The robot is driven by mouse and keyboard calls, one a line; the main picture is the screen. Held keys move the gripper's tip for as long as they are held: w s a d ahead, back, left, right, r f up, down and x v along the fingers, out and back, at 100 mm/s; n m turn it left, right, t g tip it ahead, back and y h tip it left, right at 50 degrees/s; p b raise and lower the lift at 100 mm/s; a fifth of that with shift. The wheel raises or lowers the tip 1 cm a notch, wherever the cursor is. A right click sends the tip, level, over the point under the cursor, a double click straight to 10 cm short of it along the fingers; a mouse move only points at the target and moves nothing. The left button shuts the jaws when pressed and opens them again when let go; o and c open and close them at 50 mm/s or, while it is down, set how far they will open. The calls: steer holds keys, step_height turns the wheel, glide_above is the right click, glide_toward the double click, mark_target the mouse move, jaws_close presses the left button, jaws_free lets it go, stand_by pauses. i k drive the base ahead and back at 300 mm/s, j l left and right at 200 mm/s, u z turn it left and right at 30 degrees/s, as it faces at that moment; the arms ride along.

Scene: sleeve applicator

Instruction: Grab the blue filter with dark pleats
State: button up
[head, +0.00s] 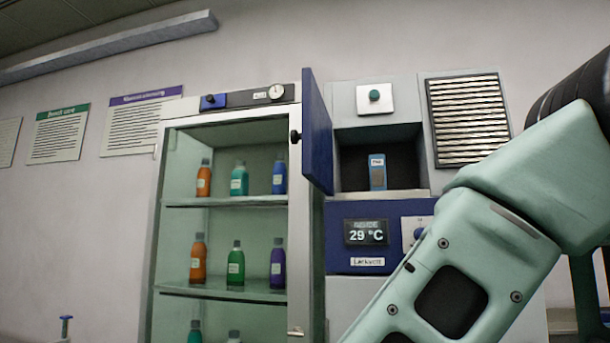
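A small blue filter (377,171) with a dark middle stands upright in a dark open recess (349,161) of a grey and blue machine. A pale label sits near its top; single pleats are too small to make out. My arm crosses the right side of the head view, in front of the machine's lower right. My gripper is out of the frame, so its state and its distance from the filter do not show.
An open blue door (317,130) stands just left of the recess. A glass-front cabinet (171,215) with several coloured bottles stands further left. A display panel (367,233) reading 29 °C is below the recess, and a vent grille (468,119) is at upper right.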

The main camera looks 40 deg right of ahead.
mark_target(376, 163)
steer(key=i+j+z, duration=0.15)
steer(key=z, duration=0.2)
steer(key=i+j+z, duration=0.5)
steer(key=z, duration=0.25)
steer(key=k+j, duration=0.3)
steer(key=k, duration=0.15)
steer(key=i+l, duration=0.2)
steer(key=i, duration=0.25)
